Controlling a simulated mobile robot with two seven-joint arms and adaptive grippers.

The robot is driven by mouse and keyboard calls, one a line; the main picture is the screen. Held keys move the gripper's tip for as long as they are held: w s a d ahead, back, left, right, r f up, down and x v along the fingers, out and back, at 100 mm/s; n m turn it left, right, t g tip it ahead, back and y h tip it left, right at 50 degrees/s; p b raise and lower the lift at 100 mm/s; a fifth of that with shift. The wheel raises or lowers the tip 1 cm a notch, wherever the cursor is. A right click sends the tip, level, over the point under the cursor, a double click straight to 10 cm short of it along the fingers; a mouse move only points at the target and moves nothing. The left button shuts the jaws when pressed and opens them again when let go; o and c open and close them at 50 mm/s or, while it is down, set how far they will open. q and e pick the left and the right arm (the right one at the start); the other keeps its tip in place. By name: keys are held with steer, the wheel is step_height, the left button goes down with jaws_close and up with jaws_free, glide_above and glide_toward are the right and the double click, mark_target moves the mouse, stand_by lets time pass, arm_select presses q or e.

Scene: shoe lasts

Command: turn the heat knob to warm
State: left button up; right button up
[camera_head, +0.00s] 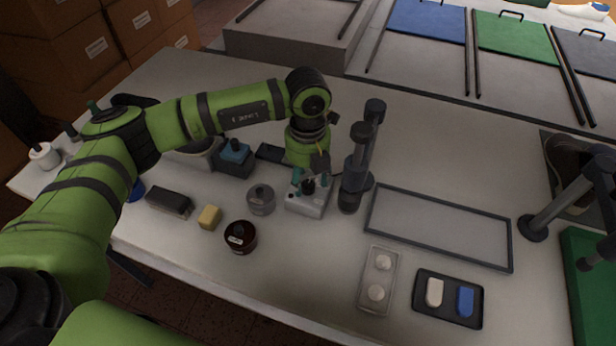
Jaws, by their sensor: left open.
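A small light-grey box (305,203) stands on the table near the middle of the view. A dark knob (308,187) shows on its top; I take it for the heat knob. Its setting and any marks are too small to read. My left gripper (311,180) points down over this box from behind, with its teal-tipped fingers apart on either side of the knob. I cannot tell whether they touch it.
A dark upright stand (355,172) is close to the right of the box. A grey lidded jar (261,199) and a dark red jar (240,236) are to its left. An empty outlined frame (437,262) lies to the right, with a small black tray (448,314) in front.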

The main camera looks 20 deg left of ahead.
arm_select(q)
steer(key=shift+f, duration=0.9)
arm_select(e)
steer(key=shift+d+r, duration=0.25)
steer(key=shift+d, duration=0.05)
arm_select(q)
jaws_close()
arm_select(e)
steer(key=shift+s, duration=0.3)
steer(key=shift+f, duration=0.15)
